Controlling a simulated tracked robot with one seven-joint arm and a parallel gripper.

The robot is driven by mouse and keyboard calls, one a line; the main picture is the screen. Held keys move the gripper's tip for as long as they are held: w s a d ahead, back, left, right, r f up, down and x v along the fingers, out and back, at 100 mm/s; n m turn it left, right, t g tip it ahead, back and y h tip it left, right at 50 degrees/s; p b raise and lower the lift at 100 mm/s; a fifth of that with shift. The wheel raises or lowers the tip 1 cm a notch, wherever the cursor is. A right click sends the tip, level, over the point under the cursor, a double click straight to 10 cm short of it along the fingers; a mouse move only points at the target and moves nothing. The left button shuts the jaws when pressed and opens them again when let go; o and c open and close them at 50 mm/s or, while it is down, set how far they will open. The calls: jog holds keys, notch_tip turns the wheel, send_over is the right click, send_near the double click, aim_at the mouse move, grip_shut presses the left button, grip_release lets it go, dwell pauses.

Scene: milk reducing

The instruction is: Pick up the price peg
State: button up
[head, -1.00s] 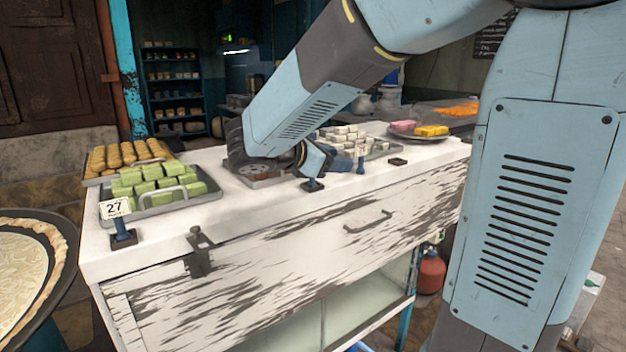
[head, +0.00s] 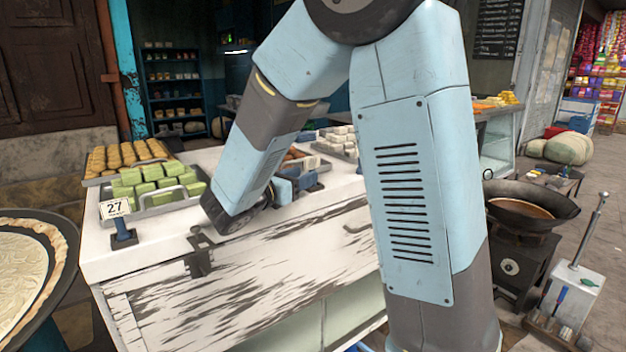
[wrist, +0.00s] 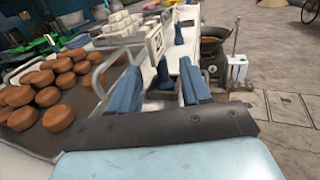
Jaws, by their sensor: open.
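In the wrist view, a price peg (wrist: 163,75) with a blue stem stands upright between the two blue fingers of my open gripper (wrist: 161,88). Its white card (wrist: 155,42) faces partly sideways, and its dark base is partly visible. I cannot tell whether either finger touches it. A second blue peg (wrist: 179,35) stands farther off. In the head view, my gripper (head: 298,184) is low over the white counter, and the peg there is hard to tell from the blue fingers. Another price peg (head: 121,222), marked 27, stands at the counter's left front.
A tray of round brown sweets (wrist: 45,90) lies left of the gripper in the wrist view. Green blocks (head: 150,183) fill a tray on the counter (head: 105,262). White blocks (head: 340,135) lie behind my arm. A wide pan (head: 525,203) stands at the right.

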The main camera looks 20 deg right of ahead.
jog(key=shift+x, duration=3.2)
grip_shut()
